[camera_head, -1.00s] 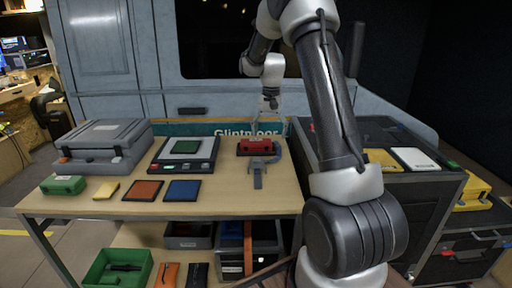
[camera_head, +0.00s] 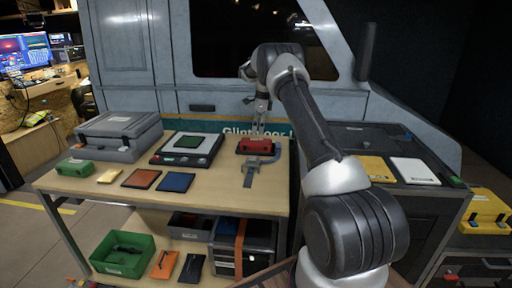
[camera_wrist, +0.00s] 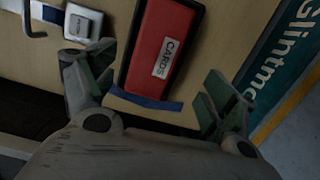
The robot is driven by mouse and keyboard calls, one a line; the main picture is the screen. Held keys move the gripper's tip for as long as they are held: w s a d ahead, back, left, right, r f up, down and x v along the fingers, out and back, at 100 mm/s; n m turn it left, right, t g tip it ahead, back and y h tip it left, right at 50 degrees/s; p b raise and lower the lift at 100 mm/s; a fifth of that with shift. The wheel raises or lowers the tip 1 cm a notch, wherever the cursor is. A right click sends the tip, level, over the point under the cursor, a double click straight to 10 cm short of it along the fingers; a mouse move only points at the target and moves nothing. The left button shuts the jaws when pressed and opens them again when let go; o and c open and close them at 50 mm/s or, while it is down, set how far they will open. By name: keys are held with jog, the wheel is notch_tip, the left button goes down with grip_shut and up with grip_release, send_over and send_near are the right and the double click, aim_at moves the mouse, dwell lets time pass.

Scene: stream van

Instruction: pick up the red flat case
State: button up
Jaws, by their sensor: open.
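The red flat case (camera_head: 256,146) lies at the back right of the wooden table, in front of the lettered teal panel. In the wrist view the red case (camera_wrist: 166,45) has a black border and a white label reading "CARDS". My gripper (camera_wrist: 155,68) is open and empty. Its two fingers stand apart, one on each side of the case's near end, and the case's far end runs out of the frame. In the head view my gripper (camera_head: 261,115) is just above and behind the case; whether it touches the case cannot be told.
A grey clamp-like tool (camera_head: 249,172) lies close in front of the case. A blue strip (camera_wrist: 146,101) lies at the case's near end. A grey case (camera_head: 121,136), a dark device (camera_head: 188,149) and several flat pads stand further left. The table's front right is clear.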

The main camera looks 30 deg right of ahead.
aim_at(256, 141)
jog(key=shift+f+m, duration=0.3)
jog(key=shift+f, duration=0.15)
jog(key=f, duration=0.4)
jog(key=a+f, duration=0.1)
jog(key=f, duration=0.2)
jog(key=shift+a, duration=0.1)
jog(key=shift+r, duration=0.1)
jog(key=c, duration=1.3)
jog(key=shift+c, duration=0.3)
jog(key=shift+r, duration=0.1)
